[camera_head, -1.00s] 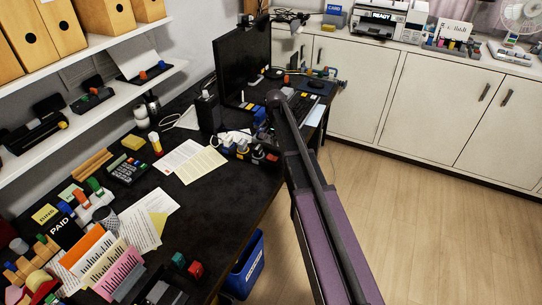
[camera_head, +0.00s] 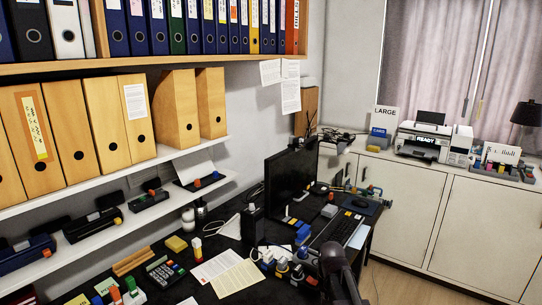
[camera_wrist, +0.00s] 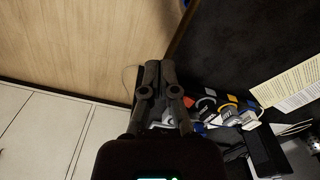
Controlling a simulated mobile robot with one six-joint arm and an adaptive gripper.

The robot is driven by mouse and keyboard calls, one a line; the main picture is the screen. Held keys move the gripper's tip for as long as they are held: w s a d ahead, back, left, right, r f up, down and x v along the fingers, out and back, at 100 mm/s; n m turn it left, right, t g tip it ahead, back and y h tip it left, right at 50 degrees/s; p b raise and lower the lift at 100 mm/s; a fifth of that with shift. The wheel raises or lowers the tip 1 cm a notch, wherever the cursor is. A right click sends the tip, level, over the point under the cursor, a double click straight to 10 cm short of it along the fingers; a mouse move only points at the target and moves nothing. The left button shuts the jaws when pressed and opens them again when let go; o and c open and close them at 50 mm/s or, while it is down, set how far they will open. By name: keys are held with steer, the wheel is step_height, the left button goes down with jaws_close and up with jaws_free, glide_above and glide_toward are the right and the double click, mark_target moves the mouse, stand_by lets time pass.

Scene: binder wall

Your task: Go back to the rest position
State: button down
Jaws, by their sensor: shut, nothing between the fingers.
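My gripper (camera_wrist: 160,75) shows in the wrist view, its two dark fingers together with nothing between them. It hangs over the edge between the black desk (camera_wrist: 225,45) and the wood floor (camera_wrist: 80,40). In the head view my dark arm rises at the bottom, right of the middle, in front of the desk's front edge. The gripper's fingers cannot be made out there.
A monitor (camera_head: 291,184) and keyboard (camera_head: 331,231) stand on the desk. Several small stamp-like items (camera_wrist: 207,105) lie near its edge, close to my gripper. Shelves with binders (camera_head: 117,28) line the left wall. White cabinets (camera_head: 487,231) stand at right.

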steer(key=s+r+n+p, duration=0.1)
steer(key=s+n, duration=0.1)
steer(key=s, duration=0.8)
steer(key=shift+r, duration=0.3)
